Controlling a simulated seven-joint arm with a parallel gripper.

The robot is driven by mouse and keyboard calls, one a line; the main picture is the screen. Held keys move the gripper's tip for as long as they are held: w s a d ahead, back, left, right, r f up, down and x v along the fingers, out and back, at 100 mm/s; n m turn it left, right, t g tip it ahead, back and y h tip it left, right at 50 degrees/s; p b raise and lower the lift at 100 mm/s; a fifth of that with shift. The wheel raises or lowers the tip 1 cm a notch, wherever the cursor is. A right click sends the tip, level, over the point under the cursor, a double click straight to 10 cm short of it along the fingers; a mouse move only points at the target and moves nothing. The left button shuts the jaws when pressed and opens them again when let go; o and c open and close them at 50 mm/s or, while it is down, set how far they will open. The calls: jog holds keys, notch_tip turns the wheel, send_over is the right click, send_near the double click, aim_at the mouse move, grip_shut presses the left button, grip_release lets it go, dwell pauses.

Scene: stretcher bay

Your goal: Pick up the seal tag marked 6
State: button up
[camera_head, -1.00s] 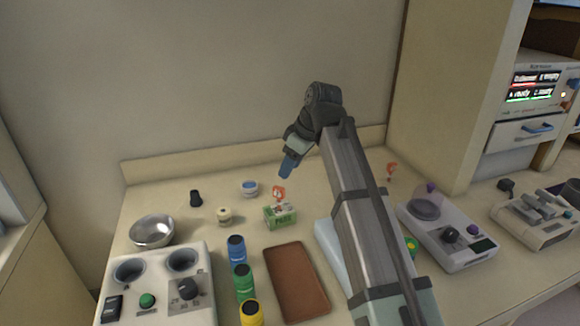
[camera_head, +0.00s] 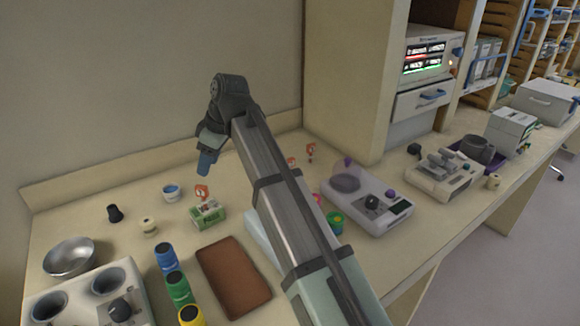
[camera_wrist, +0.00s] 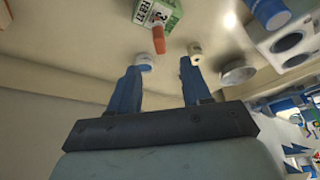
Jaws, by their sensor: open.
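Several small orange-red tags stand on the bench in the head view. One tag (camera_head: 202,191) is at the green-and-white box (camera_head: 208,213). Two more, a tag (camera_head: 311,150) and a tag (camera_head: 291,162), stand behind my arm to its right. A pinkish-red piece (camera_head: 316,198) shows at my arm's edge. I cannot read a 6 on any of them. My gripper (camera_head: 207,165) is above the bench, by the box's tag in the picture. In the wrist view my gripper (camera_wrist: 159,80) is open and empty, with an orange piece (camera_wrist: 158,40) in front of the green box (camera_wrist: 158,14).
A metal bowl (camera_head: 69,257), a black knob-like piece (camera_head: 114,213) and a small cup (camera_head: 171,192) are left. Blue, green and yellow jars stand beside a brown tray (camera_head: 233,277). A grey device (camera_head: 367,213) stands right of my arm, which hides part of the bench.

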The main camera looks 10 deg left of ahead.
dwell(0.3)
jog(key=o, duration=0.4)
jog(key=m+t+h, duration=0.1)
jog(key=m+t, duration=0.2)
jog(key=m, duration=0.5)
send_near(291, 158)
jog(key=x, duration=0.7)
jog(key=shift+a+f, duration=0.15)
jog(key=shift+f, duration=0.25)
jog(key=shift+s+x, duration=0.1)
jog(key=shift+x, duration=1.2)
jog(key=shift+s+x, duration=0.15)
jog(key=shift+x, duration=1.2)
